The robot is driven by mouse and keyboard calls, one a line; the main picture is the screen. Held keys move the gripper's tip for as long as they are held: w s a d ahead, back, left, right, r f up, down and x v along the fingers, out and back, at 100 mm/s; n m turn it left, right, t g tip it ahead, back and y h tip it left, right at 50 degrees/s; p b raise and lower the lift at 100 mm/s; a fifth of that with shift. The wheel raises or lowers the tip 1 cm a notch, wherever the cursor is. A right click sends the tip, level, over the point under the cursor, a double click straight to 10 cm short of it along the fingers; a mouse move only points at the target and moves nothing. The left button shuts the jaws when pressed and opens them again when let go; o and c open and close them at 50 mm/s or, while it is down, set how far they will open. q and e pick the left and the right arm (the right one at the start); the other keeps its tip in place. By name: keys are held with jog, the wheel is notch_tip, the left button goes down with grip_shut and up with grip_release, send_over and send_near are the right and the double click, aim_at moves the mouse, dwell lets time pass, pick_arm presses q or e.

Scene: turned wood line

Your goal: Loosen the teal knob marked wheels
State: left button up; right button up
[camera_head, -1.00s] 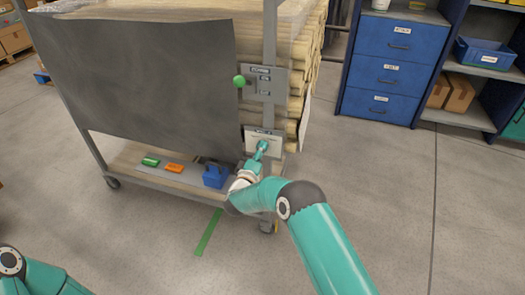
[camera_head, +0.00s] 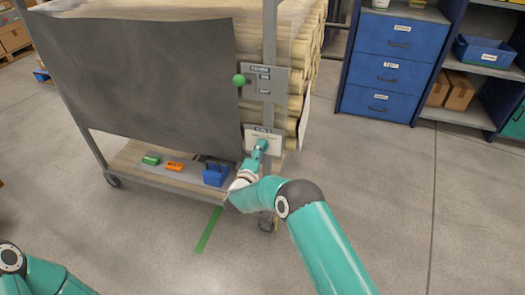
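A pale panel (camera_head: 276,141) with a small label along its top is fixed low on the right post of the cart. My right gripper (camera_head: 262,145) is at this panel, its tip in front of the panel's middle. The teal knob cannot be told apart from the teal gripper there, so I cannot tell whether the fingers touch it or are shut on it. A second, grey panel (camera_head: 277,84) sits higher on the post, with a green ball-ended lever (camera_head: 239,80) at its left. My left arm shows only at the lower left corner; its gripper is outside the view.
The cart (camera_head: 180,184) carries stacked wooden rods (camera_head: 302,60) behind a dark sheet (camera_head: 150,85). Its lower shelf holds a green block (camera_head: 151,160), an orange block (camera_head: 174,167) and a blue box (camera_head: 215,175). Blue drawers (camera_head: 388,70) stand behind right. Floor to the right is clear.

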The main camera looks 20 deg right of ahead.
jog(key=shift+o, duration=0.8)
jog(key=shift+r, duration=0.1)
jog(key=v, duration=1.2)
